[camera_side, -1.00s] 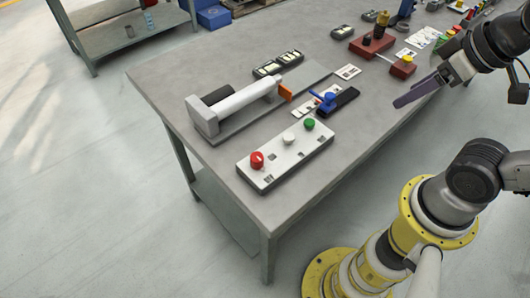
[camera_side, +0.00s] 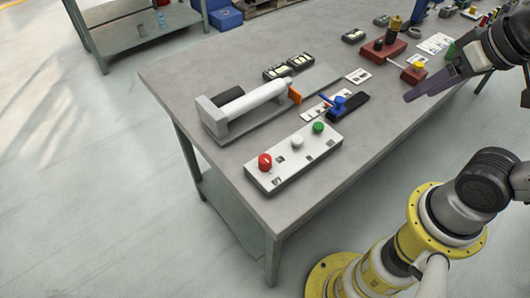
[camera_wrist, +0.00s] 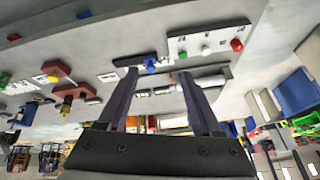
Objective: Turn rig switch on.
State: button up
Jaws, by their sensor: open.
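A blue lever switch (camera_side: 338,101) sits on a black base (camera_side: 355,104) near the table's middle. It also shows in the wrist view (camera_wrist: 150,65), just beyond and between my fingertips. In front of it is a white panel (camera_side: 262,179) with a red knob (camera_side: 265,162), a white button (camera_side: 297,141) and a green button (camera_side: 318,127). The frames do not label which one is the rig switch. My gripper (camera_side: 407,97) hangs to the right of the blue lever, apart from it. In the wrist view its fingers (camera_wrist: 158,72) are spread, with nothing held between them.
A white cylinder fixture (camera_side: 248,102) with an orange end piece (camera_side: 295,96) lies on a grey plate behind the panel. Red blocks (camera_side: 382,52) and cards (camera_side: 358,76) are farther back. The tabletop (camera_side: 175,75) is bare at its left end.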

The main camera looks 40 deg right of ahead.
jog(key=w+a+r+m, duration=0.2)
jog(key=w+r+m, duration=0.1)
jog(key=w+r, duration=0.15)
jog(key=g, duration=0.6)
send_over(265, 158)
notch_tip(265, 158, down, 9)
jog(key=shift+m, duration=0.3)
notch_tip(265, 158, down, 13)
grip_shut()
